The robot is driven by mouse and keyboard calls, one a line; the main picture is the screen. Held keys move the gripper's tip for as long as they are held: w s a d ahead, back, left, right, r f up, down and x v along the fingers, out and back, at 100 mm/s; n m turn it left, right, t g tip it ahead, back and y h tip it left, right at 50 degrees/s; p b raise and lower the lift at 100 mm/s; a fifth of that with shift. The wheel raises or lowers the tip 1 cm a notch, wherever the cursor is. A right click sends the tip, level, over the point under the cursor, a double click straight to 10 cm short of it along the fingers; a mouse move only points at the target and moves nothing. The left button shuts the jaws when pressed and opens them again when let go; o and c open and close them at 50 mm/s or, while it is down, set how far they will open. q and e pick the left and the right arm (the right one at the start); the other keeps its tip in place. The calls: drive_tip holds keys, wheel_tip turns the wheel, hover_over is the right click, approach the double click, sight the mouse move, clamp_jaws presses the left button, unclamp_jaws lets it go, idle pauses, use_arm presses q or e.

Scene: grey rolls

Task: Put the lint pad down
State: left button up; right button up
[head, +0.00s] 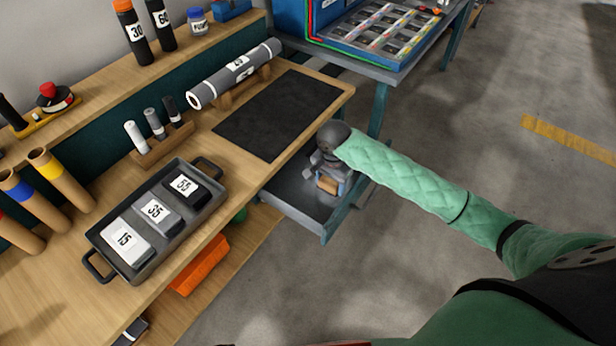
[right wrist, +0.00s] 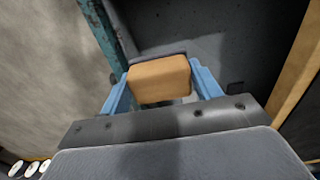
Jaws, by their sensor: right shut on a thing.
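The lint pad (right wrist: 160,80) is a small tan block with a dark grey edge behind it. My right gripper (right wrist: 158,92) is shut on it, with a blue finger at each side. In the head view the pad (head: 327,185) shows as a small tan patch under my right gripper (head: 330,178), over the dark low tray (head: 290,187) beside the bench. I cannot tell whether the pad touches the tray floor. My left gripper is not in view.
The wooden bench (head: 325,92) runs along the left of the tray and bears a bare black mat (head: 275,115). A grey pan (head: 137,272) holds blocks marked 15, 35 and 55. A grey roll (head: 235,72) lies on a stand. A blue-legged table (head: 378,108) stands behind the tray.

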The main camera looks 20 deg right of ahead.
drive_tip(key=p, duration=0.2)
hover_over(308, 190)
wheel_tip(308, 190, down, 5)
drive_tip(key=shift+s+f, duration=0.15)
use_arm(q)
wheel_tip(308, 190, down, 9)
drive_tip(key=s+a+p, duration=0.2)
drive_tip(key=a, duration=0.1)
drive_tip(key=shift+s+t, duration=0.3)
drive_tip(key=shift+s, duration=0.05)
use_arm(e)
drive_tip(key=shift+f, duration=2.1)
drive_tip(key=o, duration=1)
drive_tip(key=shift+f, duration=0.1)
drive_tip(key=shift+c, duration=0.2)
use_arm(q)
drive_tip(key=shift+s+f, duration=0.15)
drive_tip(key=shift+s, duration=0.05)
use_arm(e)
drive_tip(key=shift+r, duration=0.45)
use_arm(q)
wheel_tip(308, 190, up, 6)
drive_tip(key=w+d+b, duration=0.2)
drive_tip(key=b, duration=0.1)
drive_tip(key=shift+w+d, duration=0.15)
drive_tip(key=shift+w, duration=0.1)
use_arm(e)
wheel_tip(308, 190, up, 11)
drive_tip(key=shift+r, duration=0.2)
drive_tip(key=shift+s+f, duration=0.1)
